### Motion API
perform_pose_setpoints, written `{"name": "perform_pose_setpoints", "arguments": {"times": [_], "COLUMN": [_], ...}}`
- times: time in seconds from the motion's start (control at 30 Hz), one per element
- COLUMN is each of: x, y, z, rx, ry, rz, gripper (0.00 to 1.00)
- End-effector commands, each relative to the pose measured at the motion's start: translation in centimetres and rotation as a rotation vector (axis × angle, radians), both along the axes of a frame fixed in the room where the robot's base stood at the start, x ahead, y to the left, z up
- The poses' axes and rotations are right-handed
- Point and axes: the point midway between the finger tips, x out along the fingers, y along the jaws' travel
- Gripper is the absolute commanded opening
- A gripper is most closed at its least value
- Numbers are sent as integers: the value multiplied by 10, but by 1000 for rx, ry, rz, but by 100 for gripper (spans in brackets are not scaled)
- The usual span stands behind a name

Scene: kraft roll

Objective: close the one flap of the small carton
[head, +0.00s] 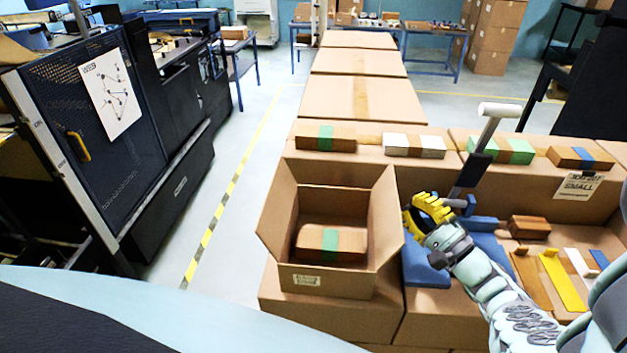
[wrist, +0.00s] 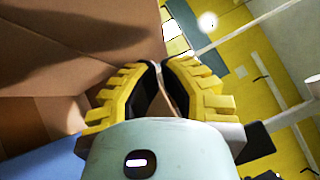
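The small carton (head: 318,280) stands open on a larger brown box at the middle of the head view. Its right flap (head: 384,218) stands up, leaning outward; the left side panel (head: 277,208) also leans outward. A brown block with a green band (head: 316,242) lies inside. My gripper (head: 408,220) has yellow ribbed fingers and is just right of the right flap. In the wrist view the fingertips (wrist: 161,66) almost meet, and brown cardboard (wrist: 75,45) fills the left side. Nothing clearly sits between the fingers; whether they touch the flap is unclear.
Blue pieces (head: 426,262) lie right of the carton, below my gripper. A white-topped T-handle (head: 500,110) stands behind it. Several banded blocks (head: 414,146) line the boxes behind. A dark machine (head: 110,140) stands left, with clear floor (head: 225,160) between.

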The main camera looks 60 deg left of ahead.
Motion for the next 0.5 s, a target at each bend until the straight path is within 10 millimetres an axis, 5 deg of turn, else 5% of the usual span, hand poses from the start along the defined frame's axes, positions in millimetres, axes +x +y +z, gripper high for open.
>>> {"name": "perform_pose_setpoints", "arguments": {"times": [0.5], "x": [-13], "y": [11], "z": [6], "rx": [-1], "ry": [-1], "rz": [2], "gripper": [0]}}
